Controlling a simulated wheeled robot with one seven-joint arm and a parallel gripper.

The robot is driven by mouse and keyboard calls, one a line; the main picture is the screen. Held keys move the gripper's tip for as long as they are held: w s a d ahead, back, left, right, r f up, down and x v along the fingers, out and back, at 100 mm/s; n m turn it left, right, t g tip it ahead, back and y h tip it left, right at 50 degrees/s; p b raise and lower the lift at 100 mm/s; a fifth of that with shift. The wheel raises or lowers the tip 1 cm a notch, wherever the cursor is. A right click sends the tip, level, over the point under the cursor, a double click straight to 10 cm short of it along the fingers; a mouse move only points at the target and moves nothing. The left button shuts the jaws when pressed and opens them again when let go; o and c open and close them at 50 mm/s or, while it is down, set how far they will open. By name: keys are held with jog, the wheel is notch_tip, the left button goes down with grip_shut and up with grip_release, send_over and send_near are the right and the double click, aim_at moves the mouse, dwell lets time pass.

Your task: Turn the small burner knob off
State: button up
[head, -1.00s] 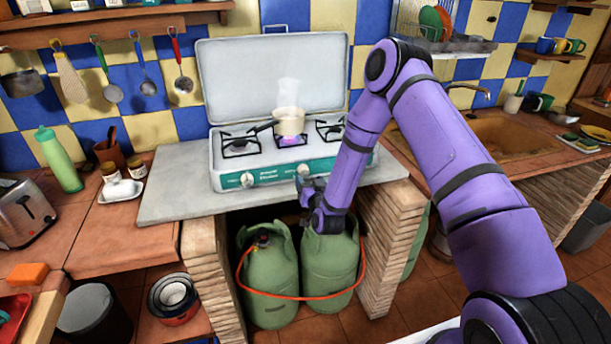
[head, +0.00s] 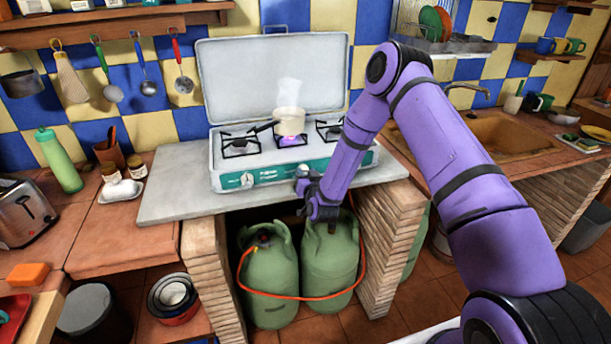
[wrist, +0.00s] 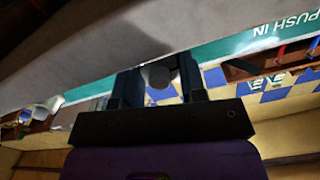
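The camping stove (head: 225,182) stands on the grey counter with its lid up and a teal front strip. A pale pot (head: 290,122) sits on the middle burner, with a purple-blue flame (head: 288,141) under it and steam above. A round pale knob (head: 302,169) on the strip is partly covered by my gripper (head: 303,184). In the wrist view, the knob (wrist: 158,75) lies between the two dark fingers of my gripper (wrist: 160,80), with a narrow gap on the right side. Contact on the left cannot be told. Another knob (head: 247,180) is on the left of the strip.
Two green gas bottles (head: 270,285) with an orange hose stand under the counter, just below my gripper. A brick pillar (head: 390,250) is to the right of them. The counter in front of the stove is clear.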

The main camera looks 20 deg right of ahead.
jog(key=shift+m, duration=0.4)
jog(key=m, duration=0.3)
jog(key=shift+d+m, duration=0.1)
jog(key=shift+m, duration=0.3)
jog(key=m, duration=0.4)
jog(key=shift+f+m, duration=0.1)
jog(key=shift+m, duration=0.2)
jog(key=m, duration=0.5)
jog(key=shift+f+m, duration=0.1)
jog(key=shift+m, duration=1.9)
jog(key=o, duration=0.9)
